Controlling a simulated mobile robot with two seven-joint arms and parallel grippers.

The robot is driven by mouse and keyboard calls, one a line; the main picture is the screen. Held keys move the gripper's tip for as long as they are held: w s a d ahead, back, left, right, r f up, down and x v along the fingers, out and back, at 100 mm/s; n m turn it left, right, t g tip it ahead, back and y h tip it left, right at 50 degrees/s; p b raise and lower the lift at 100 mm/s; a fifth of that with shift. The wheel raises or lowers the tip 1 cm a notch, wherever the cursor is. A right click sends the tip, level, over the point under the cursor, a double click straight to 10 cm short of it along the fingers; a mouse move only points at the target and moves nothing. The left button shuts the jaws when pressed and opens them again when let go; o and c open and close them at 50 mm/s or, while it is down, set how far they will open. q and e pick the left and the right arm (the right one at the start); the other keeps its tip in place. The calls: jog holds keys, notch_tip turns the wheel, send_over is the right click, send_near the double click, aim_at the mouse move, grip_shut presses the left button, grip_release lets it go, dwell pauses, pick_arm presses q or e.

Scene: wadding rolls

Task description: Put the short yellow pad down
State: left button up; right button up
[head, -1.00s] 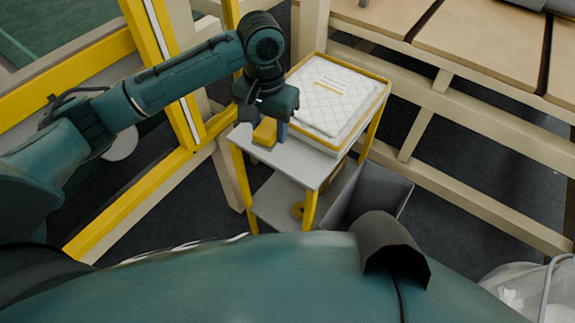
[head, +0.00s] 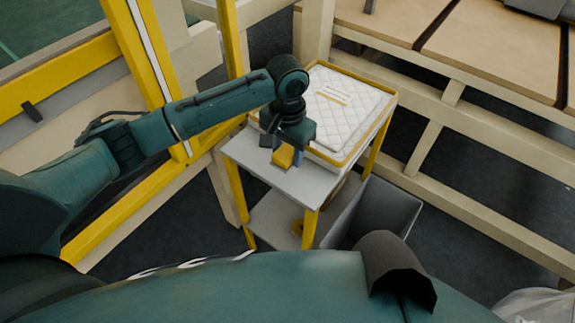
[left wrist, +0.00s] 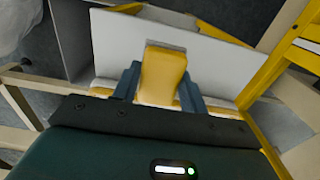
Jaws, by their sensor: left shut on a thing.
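The short yellow pad (head: 283,157) is between the fingers of my left gripper (head: 287,156), which is shut on it. The pad is above the grey top of a small trolley (head: 290,183), at its near left part. In the left wrist view the pad (left wrist: 161,76) stands out between the two blue-grey fingers (left wrist: 160,88), with the pale trolley top (left wrist: 215,60) behind it. I cannot tell whether the pad touches the top. My right gripper is not in view.
A white quilted pack (head: 345,108) in a yellow-rimmed tray (head: 392,104) fills the trolley's far part. A grey bin (head: 385,215) stands right of the trolley. A yellow post (head: 229,40) stands behind my left arm.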

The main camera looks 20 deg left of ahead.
aim_at(287, 151)
pick_arm(q)
jog(key=shift+f+b, duration=0.3)
jog(key=shift+f, duration=2.2)
jog(key=shift+f, duration=0.15)
jog(key=o, duration=1.1)
notch_tip(287, 151, up, 12)
jog(key=shift+r+p, duration=0.15)
jog(key=shift+p, duration=0.65)
